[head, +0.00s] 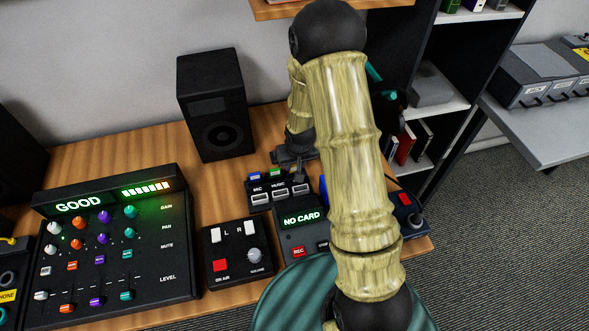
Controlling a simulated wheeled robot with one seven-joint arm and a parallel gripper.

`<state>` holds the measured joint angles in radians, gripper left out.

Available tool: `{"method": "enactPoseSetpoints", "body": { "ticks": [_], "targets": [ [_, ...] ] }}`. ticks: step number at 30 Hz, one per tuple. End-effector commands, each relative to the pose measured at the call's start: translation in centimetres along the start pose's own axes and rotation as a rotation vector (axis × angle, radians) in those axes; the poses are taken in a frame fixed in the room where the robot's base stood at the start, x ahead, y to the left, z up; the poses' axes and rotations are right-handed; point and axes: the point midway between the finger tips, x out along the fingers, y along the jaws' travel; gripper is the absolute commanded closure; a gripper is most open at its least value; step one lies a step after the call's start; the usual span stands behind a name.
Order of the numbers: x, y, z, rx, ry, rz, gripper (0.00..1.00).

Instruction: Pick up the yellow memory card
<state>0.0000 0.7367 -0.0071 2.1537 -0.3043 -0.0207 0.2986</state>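I cannot make out the yellow memory card; it may be hidden behind my arm or gripper. A small black card holder (262,204) stands on the desk with a row of light slots and labels. A green card (255,176) and a blue card (276,172) show along its back edge. My gripper (297,176) is dark and points down over the right part of the holder. Its fingers are small and partly merged with the holder, so I cannot tell whether they are open or hold anything.
A recorder (303,217) reading "NO CARD" stands just in front of the holder. A switch box (237,252) and a mixer (118,245) reading "GOOD" are to the left. A black speaker (215,104) stands behind. My arm hides much of the desk's right side.

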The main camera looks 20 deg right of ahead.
Motion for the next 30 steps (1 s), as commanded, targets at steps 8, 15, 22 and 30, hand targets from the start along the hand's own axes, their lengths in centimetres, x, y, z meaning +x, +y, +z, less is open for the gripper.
{"method": "enactPoseSetpoints", "body": {
  "ticks": [8,15,22,30],
  "targets": [
    [0.0,0.1,0.0,0.002,0.000,0.000,0.90],
    [-1.7,0.1,-0.6,0.004,0.004,0.001,0.90],
    [-5.8,0.1,-1.7,0.003,0.006,0.000,0.90],
    [-9.4,0.1,-2.7,0.003,0.003,0.000,0.90]
  ]
}}
